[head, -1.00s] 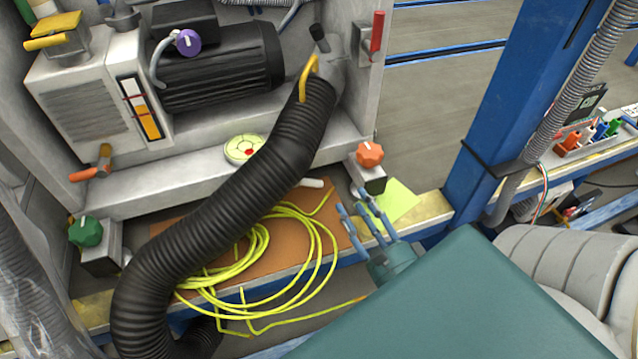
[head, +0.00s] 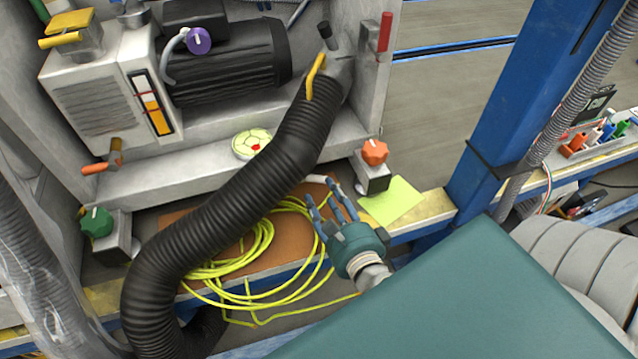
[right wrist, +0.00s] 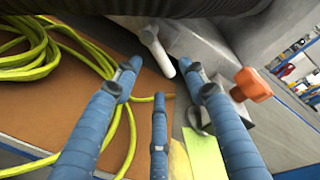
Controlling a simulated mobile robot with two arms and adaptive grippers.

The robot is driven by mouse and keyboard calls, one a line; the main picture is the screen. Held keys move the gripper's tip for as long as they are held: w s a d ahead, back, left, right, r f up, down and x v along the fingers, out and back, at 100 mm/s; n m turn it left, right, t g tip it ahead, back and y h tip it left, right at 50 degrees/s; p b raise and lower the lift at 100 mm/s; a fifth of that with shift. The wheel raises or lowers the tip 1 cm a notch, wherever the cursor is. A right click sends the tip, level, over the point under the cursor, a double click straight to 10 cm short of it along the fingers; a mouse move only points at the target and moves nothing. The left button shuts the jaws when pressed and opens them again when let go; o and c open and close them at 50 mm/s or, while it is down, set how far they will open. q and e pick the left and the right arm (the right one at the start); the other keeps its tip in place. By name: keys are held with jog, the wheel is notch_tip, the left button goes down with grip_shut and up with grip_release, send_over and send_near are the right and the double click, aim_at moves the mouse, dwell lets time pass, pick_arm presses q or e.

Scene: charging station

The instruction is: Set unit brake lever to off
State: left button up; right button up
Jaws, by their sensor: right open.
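No label marks a brake lever, so I cannot tell which handle it is. A short white lever (right wrist: 155,48) sticks out under the grey unit in the right wrist view, just beyond my open right gripper (right wrist: 160,80). In the head view the right gripper (head: 326,194) is at the shelf's front edge, below the black hose, its blue fingers spread and empty. No contact with the white lever shows. Other handles are a red lever (head: 385,32) on the cabinet's right edge, a yellow lever (head: 316,76) by the hose top and an orange lever (head: 101,168) at left. My left gripper is not in view.
A thick black hose (head: 235,190) crosses the front of the unit. Coiled yellow cable (head: 235,262) lies on a brown board beside the gripper. An orange knob (head: 374,152) and a green knob (head: 96,222) stick out at either side. A blue post (head: 515,110) stands at right.

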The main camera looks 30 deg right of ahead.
jog(key=x, duration=0.5)
jog(key=shift+s, duration=0.1)
grip_shut()
